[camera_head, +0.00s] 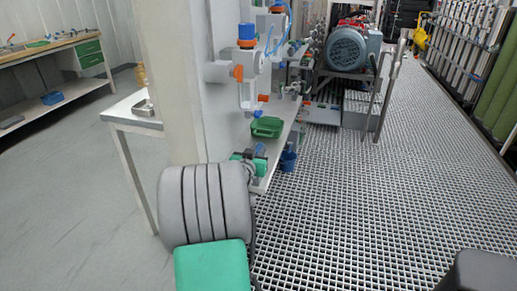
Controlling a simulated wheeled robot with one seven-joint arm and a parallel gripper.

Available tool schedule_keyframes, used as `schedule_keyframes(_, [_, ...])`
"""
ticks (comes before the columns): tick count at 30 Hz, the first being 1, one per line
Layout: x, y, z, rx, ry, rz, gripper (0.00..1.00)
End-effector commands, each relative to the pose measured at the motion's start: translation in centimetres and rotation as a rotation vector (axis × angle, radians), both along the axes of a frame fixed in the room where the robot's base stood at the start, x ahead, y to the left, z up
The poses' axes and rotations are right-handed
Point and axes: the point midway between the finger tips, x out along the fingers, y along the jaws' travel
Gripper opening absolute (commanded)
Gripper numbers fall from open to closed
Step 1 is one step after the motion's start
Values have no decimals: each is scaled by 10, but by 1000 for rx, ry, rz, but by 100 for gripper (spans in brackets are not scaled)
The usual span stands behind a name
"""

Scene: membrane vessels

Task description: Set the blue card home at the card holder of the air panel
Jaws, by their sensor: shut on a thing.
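My gripper (258,159) shows small at the end of my arm, beside the lower part of the white air panel (211,115). It is partly hidden by my own arm. A small blue piece (260,149), which looks like the blue card, shows at its jaws, and the jaws are shut on it. The card's edges and tilt are too small to tell. The air panel carries a filter unit with a blue cap (247,31) and a clear bowl. I cannot make out the card holder for certain.
A green tray (267,127) sits on a shelf just beyond my gripper, with a blue cup (288,160) hanging at its edge. A white table (129,113) stands left of the panel. A blue motor (346,50) is farther back.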

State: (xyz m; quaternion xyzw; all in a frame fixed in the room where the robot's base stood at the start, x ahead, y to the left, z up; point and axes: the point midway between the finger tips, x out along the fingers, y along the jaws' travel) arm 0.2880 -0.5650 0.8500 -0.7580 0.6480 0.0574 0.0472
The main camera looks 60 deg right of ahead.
Motion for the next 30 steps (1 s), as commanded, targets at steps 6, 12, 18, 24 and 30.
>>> schedule_keyframes(6, [0, 0, -18, 1, 1, 0, 0])
schedule_keyframes(12, [0, 0, -34, 4, 2, 1, 0])
schedule_keyframes(18, [-1, 2, -52, 13, 5, 0, 0])
schedule_keyframes(24, [-1, 2, -59, 20, 9, 0, 0])
schedule_keyframes(30, [-1, 2, -59, 21, 9, 0, 0])
